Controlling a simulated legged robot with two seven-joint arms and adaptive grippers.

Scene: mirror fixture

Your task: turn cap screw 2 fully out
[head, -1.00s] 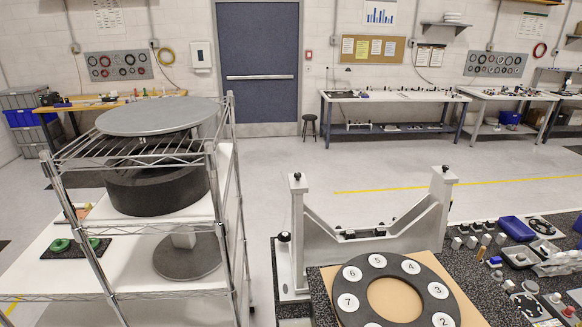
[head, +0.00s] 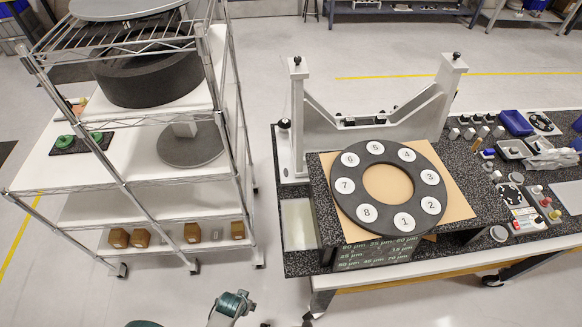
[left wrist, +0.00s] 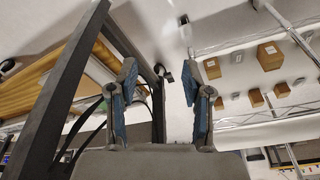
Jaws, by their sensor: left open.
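The dark ring (head: 345,210) with numbered white discs lies on a tan board on the bench. The disc marked 2 (head: 430,205) is at its right front, between 1 and 3. I cannot make out a separate screw at it. My left gripper (left wrist: 159,78) shows in the left wrist view, with two blue-padded fingers apart and nothing between them. It is away from the ring, which does not show in that view. In the head view only teal and grey parts of my arm show at the bottom edge. My right gripper is not in view.
A grey mirror fixture (head: 302,125) with black knobs stands behind the ring. Small parts and a blue tray (head: 515,122) crowd the bench's right. A wire shelf rack (head: 224,100) stands left, with brown boxes (head: 118,238) on its low shelf. Floor between rack and bench is clear.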

